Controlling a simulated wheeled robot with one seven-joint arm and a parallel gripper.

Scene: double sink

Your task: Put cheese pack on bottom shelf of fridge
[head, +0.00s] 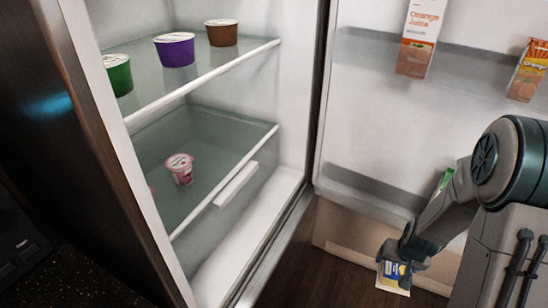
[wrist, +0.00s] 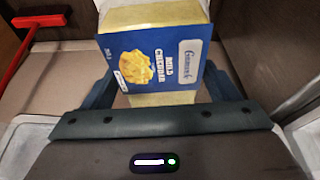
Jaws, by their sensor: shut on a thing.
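The cheese pack (head: 393,277) is a yellow block with a blue "Mild Cheddar" label. My gripper (head: 402,262) is shut on it, low in front of the open fridge door. In the wrist view the cheese pack (wrist: 158,62) sits between the two fingers of my gripper (wrist: 165,92), with its label facing the camera. The fridge (head: 210,130) stands open at the left. Its bottom (head: 240,240), below the lowest glass shelf, is white and looks bare where visible; its left part is hidden by the fridge's side wall.
A pink yogurt cup (head: 180,169) stands on the lower glass shelf (head: 215,150). Green, purple (head: 175,50) and brown cups stand on the shelf above. The open door (head: 365,130) holds juice cartons (head: 418,40). Dark floor (head: 315,265) lies between fridge and gripper.

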